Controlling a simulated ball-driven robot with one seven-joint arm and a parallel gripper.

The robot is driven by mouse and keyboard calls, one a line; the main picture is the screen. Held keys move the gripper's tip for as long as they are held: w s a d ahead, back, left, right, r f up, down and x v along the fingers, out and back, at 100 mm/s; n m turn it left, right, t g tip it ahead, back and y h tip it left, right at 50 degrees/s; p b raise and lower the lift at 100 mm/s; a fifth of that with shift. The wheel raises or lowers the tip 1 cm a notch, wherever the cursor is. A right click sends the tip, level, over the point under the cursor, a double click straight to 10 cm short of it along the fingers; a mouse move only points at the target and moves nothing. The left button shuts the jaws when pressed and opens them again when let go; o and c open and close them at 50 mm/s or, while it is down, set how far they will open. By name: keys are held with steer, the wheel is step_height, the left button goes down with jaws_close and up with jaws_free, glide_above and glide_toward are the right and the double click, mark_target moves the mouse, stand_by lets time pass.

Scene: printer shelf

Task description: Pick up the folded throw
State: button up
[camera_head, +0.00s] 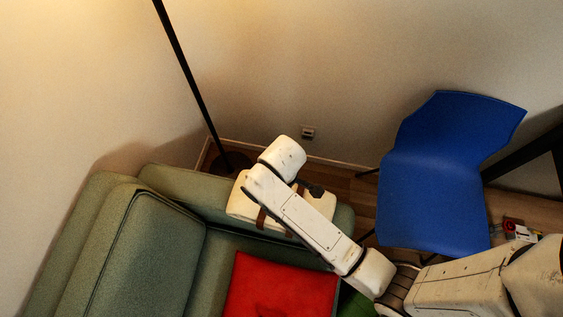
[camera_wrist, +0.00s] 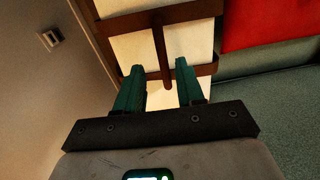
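The folded throw (camera_head: 240,206) is a cream bundle with brown straps, lying on the arm of the green sofa. In the wrist view, the cream throw (camera_wrist: 135,48) shows with two brown cross straps and a brown handle strip (camera_wrist: 159,45) between them. My gripper (camera_wrist: 158,68) is open, its two green fingers apart, with the end of the handle strip showing between them. I cannot tell whether the fingers touch the throw. In the head view my arm covers the middle of the throw and hides most of the gripper.
The green sofa (camera_head: 165,245) holds a red cushion (camera_head: 280,290). A blue chair (camera_head: 435,190) stands to the right, a black lamp pole (camera_head: 187,75) behind the sofa. The wall with a socket (camera_head: 307,133) is close behind the throw.

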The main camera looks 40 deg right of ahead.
steer(key=f, duration=0.4)
steer(key=shift+s+a, duration=0.15)
steer(key=shift+a, duration=0.05)
steer(key=shift+c, duration=0.2)
jaws_close()
stand_by(1.0)
